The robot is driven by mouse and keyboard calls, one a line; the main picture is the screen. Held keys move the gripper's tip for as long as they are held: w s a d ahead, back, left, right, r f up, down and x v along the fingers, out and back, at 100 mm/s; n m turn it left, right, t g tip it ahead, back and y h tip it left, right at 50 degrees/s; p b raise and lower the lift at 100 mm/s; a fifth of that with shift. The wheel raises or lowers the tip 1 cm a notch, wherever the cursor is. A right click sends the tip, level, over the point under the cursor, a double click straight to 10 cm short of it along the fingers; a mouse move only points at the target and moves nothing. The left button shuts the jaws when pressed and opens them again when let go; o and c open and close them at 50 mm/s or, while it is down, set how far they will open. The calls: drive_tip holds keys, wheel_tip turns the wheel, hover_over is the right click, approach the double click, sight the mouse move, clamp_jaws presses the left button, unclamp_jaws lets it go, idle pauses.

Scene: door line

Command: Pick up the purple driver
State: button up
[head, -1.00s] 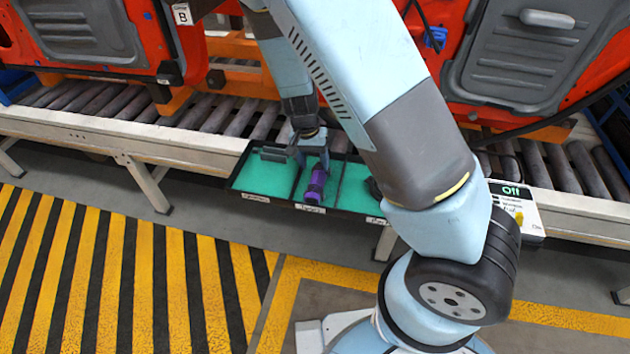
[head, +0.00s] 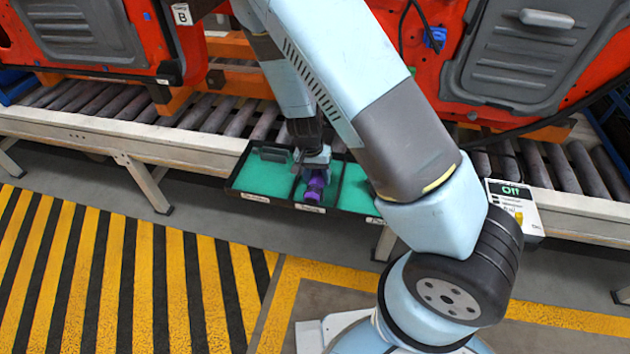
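The purple driver (head: 314,187) lies in the middle compartment of a black tray with green lining (head: 266,182). Its lower end shows near the compartment's front edge; its upper part is hidden by my gripper. My gripper (head: 315,172) points down over the driver, with its fingers at or around the driver's upper part. I cannot tell whether the fingers touch it or have shut on it.
The tray sits at the front edge of a roller conveyor (head: 80,98). A dark item (head: 270,152) is at the back of the left compartment. A white panel reading "Off" (head: 513,205) stands to the right. Red door frames (head: 400,50) are behind. My arm covers part of the tray's right side.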

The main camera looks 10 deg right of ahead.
clamp_jaws()
idle(0.8)
